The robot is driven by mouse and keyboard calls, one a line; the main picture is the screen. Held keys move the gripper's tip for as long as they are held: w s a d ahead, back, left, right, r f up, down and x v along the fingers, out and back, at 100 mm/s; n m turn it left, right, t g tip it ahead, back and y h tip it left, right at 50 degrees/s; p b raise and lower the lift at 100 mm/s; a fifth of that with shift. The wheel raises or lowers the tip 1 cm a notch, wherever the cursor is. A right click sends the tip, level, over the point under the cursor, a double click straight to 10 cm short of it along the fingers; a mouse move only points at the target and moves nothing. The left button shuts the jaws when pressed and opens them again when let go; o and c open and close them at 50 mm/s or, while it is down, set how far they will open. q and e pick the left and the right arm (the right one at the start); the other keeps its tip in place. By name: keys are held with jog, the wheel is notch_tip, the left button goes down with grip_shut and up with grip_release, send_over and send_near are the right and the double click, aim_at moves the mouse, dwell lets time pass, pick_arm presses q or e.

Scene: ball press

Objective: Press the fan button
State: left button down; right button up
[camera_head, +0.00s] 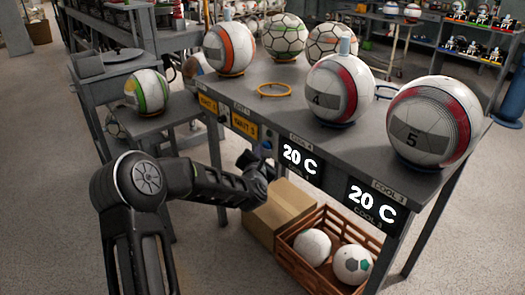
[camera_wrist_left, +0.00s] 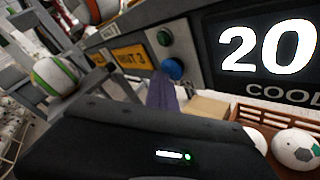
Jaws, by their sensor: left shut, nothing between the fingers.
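A round blue button (camera_wrist_left: 173,68) sits on a metal plate on the table's front edge, below a smaller dark green button (camera_wrist_left: 164,37). In the head view the blue button (camera_head: 266,145) shows small, between the orange sign and a 20 C display. No fan label is readable on either button. My left gripper (camera_head: 262,162) is shut and empty, just in front of and slightly below the blue button. In the left wrist view its fingers (camera_wrist_left: 162,93) reach up toward the blue button; whether they touch it I cannot tell. My right gripper is not in view.
Several balls stand on the grey table (camera_head: 265,105), including ball 5 (camera_head: 435,122) at its near right. Two 20 C displays line the front edge. A cardboard box (camera_head: 282,212) and a brown crate (camera_head: 318,272) with two balls stand below. Floor at left is clear.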

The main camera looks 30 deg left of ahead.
pick_arm(q)
jog(key=shift+s+a+b, duration=0.1)
jog(key=shift+s+b, duration=0.3)
dwell(0.4)
jog(key=s+a+b, duration=0.1)
jog(key=s+b, duration=0.1)
jog(key=s, duration=0.3)
jog(key=shift+s+a, duration=0.4)
